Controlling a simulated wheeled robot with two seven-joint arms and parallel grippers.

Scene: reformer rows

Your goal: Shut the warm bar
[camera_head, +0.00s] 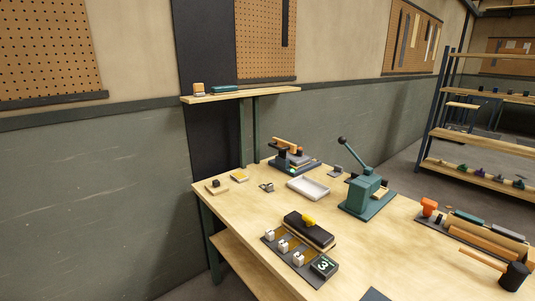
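The bench (236,213) stands in the middle of the view. At its back is a dark device with a raised orange-tan bar (286,146) over a flat base; a small green light (291,170) shows on its front. It looks like the warm bar, but I cannot be sure. The orange-tan bar looks apart from the base, tilted slightly. Nearer, a dark block with a yellow knob (308,220) sits behind a row of small white pieces. Neither of my grippers is in view.
A green lever press (364,194) with a raised handle stands right of a pale tray (308,188). Rollers and a mallet (514,276) lie at right. A wall shelf (240,95) hangs behind.

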